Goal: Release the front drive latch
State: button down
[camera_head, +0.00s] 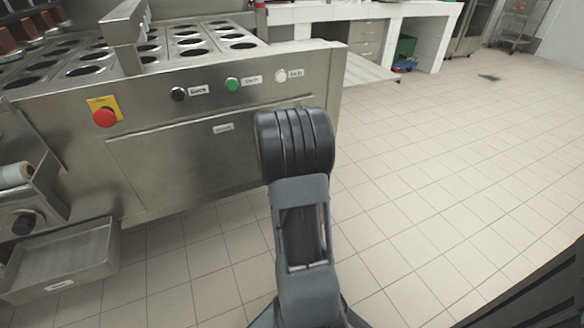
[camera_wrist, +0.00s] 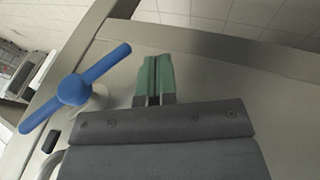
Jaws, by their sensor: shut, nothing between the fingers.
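My gripper (camera_wrist: 154,78) shows in the wrist view with its green fingers together and nothing between them. It is over a pale metal surface. A blue two-armed handle (camera_wrist: 74,90) on a pale round hub is to the left of the fingers, apart from them, tilted up to the right. A small black part (camera_wrist: 50,141) is below the handle. I cannot tell which part is the front drive latch. In the head view, my arm stands before the steel cup filler (camera_head: 60,115), and my gripper cannot be made out.
The filler's front has a red emergency button (camera_head: 104,117) on a yellow plate, a black knob (camera_head: 179,94), a green button (camera_head: 232,84) and a white button (camera_head: 280,76). An open tray (camera_head: 62,262) juts out at lower left.

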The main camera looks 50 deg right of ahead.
jog(key=a+r+p, duration=0.2)
jog(key=a+r, duration=0.4)
jog(key=a, duration=0.3)
jog(key=shift+w+a, duration=0.2)
jog(key=shift+w, duration=0.1)
jog(key=shift+p, duration=0.3)
